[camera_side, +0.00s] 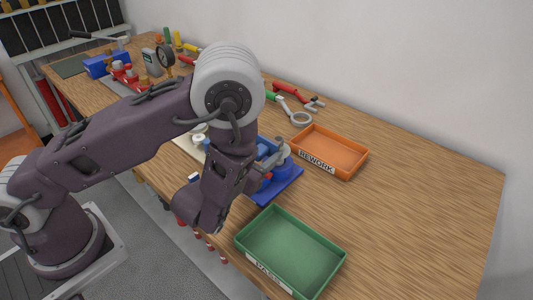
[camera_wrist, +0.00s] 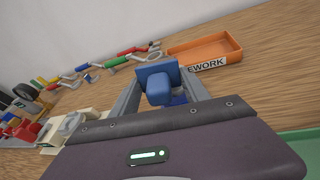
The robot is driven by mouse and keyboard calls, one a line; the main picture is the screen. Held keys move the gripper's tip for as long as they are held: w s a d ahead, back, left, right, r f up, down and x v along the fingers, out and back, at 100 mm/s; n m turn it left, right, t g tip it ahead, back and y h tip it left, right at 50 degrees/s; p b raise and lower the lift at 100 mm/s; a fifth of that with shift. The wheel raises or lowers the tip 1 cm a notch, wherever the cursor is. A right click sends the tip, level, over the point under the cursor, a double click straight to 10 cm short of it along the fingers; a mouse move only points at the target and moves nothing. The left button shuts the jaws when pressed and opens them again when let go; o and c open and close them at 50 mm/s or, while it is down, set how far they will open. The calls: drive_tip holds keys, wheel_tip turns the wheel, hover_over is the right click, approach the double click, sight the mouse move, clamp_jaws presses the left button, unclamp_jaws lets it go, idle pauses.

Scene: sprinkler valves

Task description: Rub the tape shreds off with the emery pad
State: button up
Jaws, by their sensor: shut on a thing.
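My gripper (camera_wrist: 158,92) is at a blue vise (camera_side: 286,190) on the table in the side view, largely hidden by my arm. In the wrist view its two grey fingers stand either side of a rounded blue block (camera_wrist: 159,90), and it is shut on this block. A wider blue plate (camera_wrist: 157,71) stands just behind the block. I cannot tell whether the block is the emery pad's grip or a part of the vise. No tape shreds and no valve in the vise can be made out; my arm and wrist hide much of that spot.
An orange REWORK tray (camera_side: 329,151) stands behind the vise and a green tray (camera_side: 290,250) in front; both look empty. Pliers-like tools (camera_side: 294,96) lie along the wall. A pressure gauge (camera_side: 165,57) and red valves crowd the far left. The table's right end is clear.

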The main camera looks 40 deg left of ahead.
drive_tip(key=shift+a, duration=0.15)
drive_tip(key=shift+d, duration=1.05)
drive_tip(key=shift+s+a, duration=0.1)
drive_tip(key=shift+a, duration=1)
drive_tip(key=shift+d, duration=0.1)
drive_tip(key=shift+d, duration=1)
